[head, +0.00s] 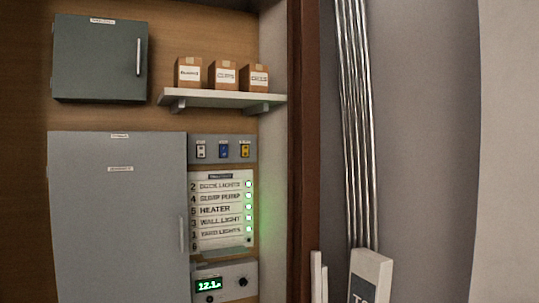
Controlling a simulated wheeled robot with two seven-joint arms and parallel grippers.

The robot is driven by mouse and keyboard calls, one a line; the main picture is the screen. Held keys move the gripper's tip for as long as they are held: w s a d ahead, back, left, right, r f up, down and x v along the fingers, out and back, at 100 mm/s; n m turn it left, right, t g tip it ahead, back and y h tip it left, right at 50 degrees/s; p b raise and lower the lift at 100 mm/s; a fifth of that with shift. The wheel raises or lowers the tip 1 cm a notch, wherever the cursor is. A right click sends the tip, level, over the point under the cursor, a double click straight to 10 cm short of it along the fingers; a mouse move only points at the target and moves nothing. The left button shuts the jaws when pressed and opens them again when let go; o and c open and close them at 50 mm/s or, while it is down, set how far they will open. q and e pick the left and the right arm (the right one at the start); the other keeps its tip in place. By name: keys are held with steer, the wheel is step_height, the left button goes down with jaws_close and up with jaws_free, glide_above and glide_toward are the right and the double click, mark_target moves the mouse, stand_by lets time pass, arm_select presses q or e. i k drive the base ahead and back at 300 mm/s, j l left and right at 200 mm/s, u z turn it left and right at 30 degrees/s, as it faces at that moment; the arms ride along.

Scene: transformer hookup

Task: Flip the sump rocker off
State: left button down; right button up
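A pale label board (221,250) lists dock lights, sump pump, heater, wall light and yard lights, with numbers at its left. The sump pump row (221,197) bears number 4 and has a lit green lamp (249,196). Above the board, a grey strip (238,159) carries a white switch (201,151), a blue switch (224,150) and a yellow switch (245,150). Their markings are too small to read. A large grey cabinet (120,225) left of the board is shut and hides its inside. No rocker labelled sump is readable. Neither gripper is in view.
A smaller dark cabinet (96,60) is shut at upper left. A shelf (172,98) holds three cardboard boxes (223,76). A metering unit (226,281) with a green display sits below the board. Metal conduits (357,130) run down to a white box (371,275) at right.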

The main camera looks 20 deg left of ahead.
mark_target(223, 147)
steer(key=i+j+z, duration=0.1)
steer(key=i+j, duration=0.15)
steer(key=i+j+z, duration=0.1)
steer(key=i+j, duration=0.15)
steer(key=j, duration=0.25)
steer(key=i+j, duration=0.2)
steer(key=j, duration=0.2)
steer(key=i+j+z, duration=0.15)
steer(key=j, duration=0.25)
steer(key=i, duration=0.1)
